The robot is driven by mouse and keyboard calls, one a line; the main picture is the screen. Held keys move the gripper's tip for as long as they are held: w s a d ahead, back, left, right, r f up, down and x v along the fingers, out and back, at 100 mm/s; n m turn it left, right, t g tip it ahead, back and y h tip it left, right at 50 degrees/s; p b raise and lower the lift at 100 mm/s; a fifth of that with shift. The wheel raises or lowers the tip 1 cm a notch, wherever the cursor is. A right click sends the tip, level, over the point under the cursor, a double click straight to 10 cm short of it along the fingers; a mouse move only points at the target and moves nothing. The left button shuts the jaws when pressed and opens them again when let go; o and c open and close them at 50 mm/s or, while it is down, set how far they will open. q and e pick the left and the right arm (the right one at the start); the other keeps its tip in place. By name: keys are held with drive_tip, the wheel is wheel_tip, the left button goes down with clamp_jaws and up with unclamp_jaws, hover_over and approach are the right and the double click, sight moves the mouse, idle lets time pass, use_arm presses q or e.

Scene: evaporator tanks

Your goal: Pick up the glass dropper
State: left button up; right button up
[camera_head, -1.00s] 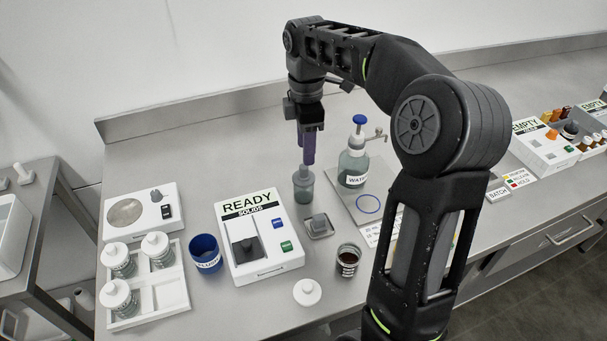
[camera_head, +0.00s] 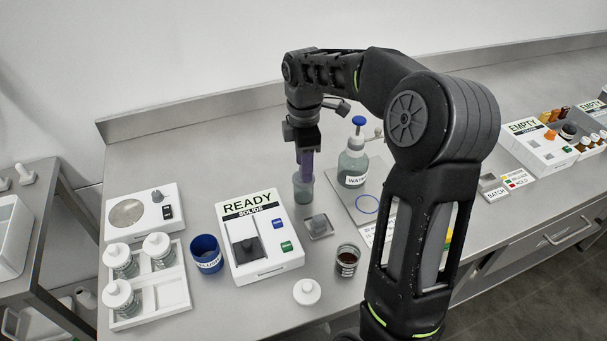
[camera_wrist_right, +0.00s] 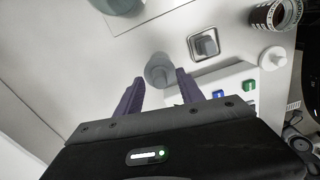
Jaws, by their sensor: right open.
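A small glass bottle (camera_head: 303,188) with grey-green contents stands on the bench behind the READY station. In the right wrist view a grey, translucent round-topped piece (camera_wrist_right: 158,68) shows between and just beyond the fingertips; I cannot clearly tell the glass dropper from its bottle. My right gripper (camera_head: 306,172) points down at the bottle's top, its purple fingers hiding part of it. In the right wrist view the right gripper (camera_wrist_right: 160,82) is open, with a finger on either side of the piece. My left gripper is not in view.
The water bottle (camera_head: 353,168) stands close on the right. A small tray with a grey block (camera_head: 319,226), the READY SOLIDS box (camera_head: 262,258), a blue cup (camera_head: 206,254) and a dark-filled jar (camera_head: 347,260) are nearer. The bench behind and left of the bottle is clear.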

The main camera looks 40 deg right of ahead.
clamp_jaws()
idle(0.5)
